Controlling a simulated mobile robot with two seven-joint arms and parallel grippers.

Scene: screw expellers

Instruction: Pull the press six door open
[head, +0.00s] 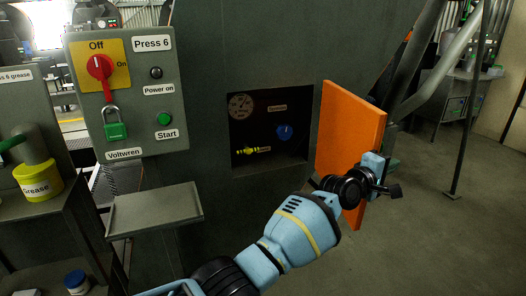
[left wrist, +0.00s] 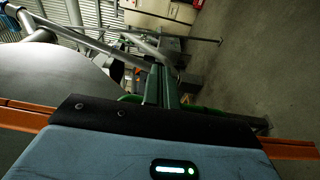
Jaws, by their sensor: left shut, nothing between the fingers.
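The orange press six door (head: 350,140) stands swung wide open in the head view, hinged at the right side of a dark square recess (head: 270,125) in the grey press. My left arm reaches across from below, and my left gripper (head: 388,186) is at the door's lower right edge, covering part of it. The gripper is shut with nothing held. Whether it touches the door I cannot tell. In the left wrist view, orange strips of the door (left wrist: 290,150) show on both sides of the gripper body. My right gripper is not in view.
The recess holds a blue knob (head: 285,132), a gauge and a yellow part. A control box (head: 127,90) labelled Press 6, with a red switch and green padlock, is left. Below it is a small shelf (head: 153,208). Open floor (head: 430,230) lies to the right.

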